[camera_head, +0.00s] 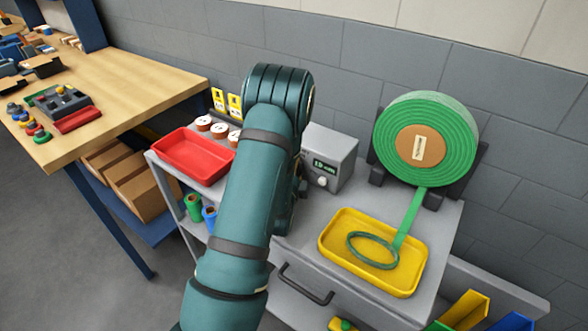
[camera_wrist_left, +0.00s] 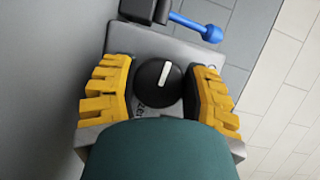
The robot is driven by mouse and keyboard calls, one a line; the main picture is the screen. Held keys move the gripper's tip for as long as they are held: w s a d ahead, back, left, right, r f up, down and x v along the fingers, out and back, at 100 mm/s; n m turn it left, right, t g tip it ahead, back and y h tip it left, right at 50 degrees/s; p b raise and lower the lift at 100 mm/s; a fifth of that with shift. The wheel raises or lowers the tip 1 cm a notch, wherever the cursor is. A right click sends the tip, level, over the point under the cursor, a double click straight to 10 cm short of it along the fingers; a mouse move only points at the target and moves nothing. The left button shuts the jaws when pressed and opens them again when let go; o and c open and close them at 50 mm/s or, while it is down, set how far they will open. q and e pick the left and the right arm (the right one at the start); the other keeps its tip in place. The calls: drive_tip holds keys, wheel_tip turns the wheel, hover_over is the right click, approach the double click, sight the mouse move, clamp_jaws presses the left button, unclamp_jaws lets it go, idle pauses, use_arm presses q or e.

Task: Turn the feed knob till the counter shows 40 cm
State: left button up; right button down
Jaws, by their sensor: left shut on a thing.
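The feed knob (camera_wrist_left: 158,84), black and round with a white pointer line, sits on a grey panel in the left wrist view. My left gripper (camera_wrist_left: 162,98) has its yellow ribbed fingers on both sides of the knob and is shut on it. The pointer stands nearly upright in that view, leaning slightly right. In the head view my left arm hides the knob and most of this gripper. My right gripper is out of view.
A green strip roll (camera_head: 452,135) stands right of the counter box, its strip running into a yellow tray (camera_head: 335,257). A red tray (camera_head: 172,165) lies left of my arm. A wooden bench (camera_head: 130,95) is farther left. A blue lever (camera_wrist_left: 195,25) is beyond the knob.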

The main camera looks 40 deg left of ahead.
use_arm(q)
drive_tip(key=shift+m+t+y, duration=0.3)
drive_tip(key=shift+m+t, duration=0.5)
drive_tip(key=shift+m, duration=1)
drive_tip(key=o, duration=0.9)
drive_tip(key=shift+r, duration=0.1)
drive_tip(key=shift+o, duration=0.5)
wheel_tip(320, 180, up, 10)
drive_tip(key=shift+f, duration=0.2)
drive_tip(key=shift+w+d+r, duration=0.1)
drive_tip(key=shift+w+r, duration=0.15)
drive_tip(key=shift+r, duration=0.05)
drive_tip(key=shift+c, duration=0.4)
drive_tip(key=shift+s, duration=0.15)
